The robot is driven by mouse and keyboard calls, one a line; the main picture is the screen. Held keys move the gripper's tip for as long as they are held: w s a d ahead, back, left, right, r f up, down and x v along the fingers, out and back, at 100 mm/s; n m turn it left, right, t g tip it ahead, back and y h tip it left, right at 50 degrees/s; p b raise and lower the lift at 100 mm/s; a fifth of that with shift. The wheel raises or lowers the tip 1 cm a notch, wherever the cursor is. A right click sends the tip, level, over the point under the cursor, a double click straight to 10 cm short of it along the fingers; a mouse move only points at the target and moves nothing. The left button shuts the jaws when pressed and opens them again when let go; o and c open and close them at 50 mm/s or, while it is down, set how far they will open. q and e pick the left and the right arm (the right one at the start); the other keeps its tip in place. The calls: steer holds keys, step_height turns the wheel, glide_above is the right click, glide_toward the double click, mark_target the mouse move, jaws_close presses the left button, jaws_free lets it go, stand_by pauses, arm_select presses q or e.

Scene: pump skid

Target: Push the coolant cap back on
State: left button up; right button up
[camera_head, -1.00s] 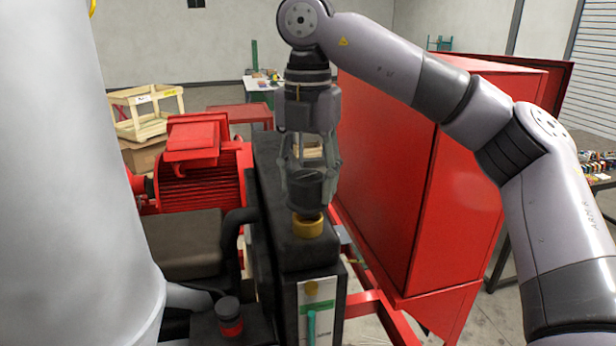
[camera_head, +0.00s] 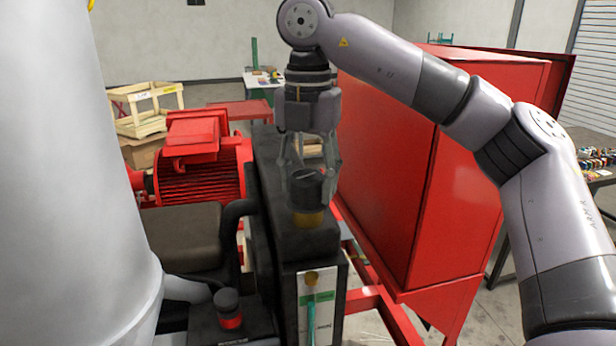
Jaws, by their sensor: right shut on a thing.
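The dark coolant cap (camera_head: 305,191) is held between the fingers of my right gripper (camera_head: 307,176), which points straight down and is shut on it. The cap is upright, directly over the brass-coloured filler neck (camera_head: 307,220) on top of the black tank (camera_head: 275,200). Only a low band of the neck shows below the cap. I cannot tell whether the cap is seated or just touching. My left gripper is not in view.
A large red cabinet (camera_head: 400,180) stands close to the right of the tank. A red motor (camera_head: 200,165) is to the left. A black cap with a red band (camera_head: 228,308) sits at the lower front. A wooden crate (camera_head: 148,108) is at the back left.

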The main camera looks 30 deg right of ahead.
steer(key=shift+f, duration=0.25)
steer(key=o, duration=1.4)
steer(key=shift+c, duration=0.2)
step_height(320, 180, up, 12)
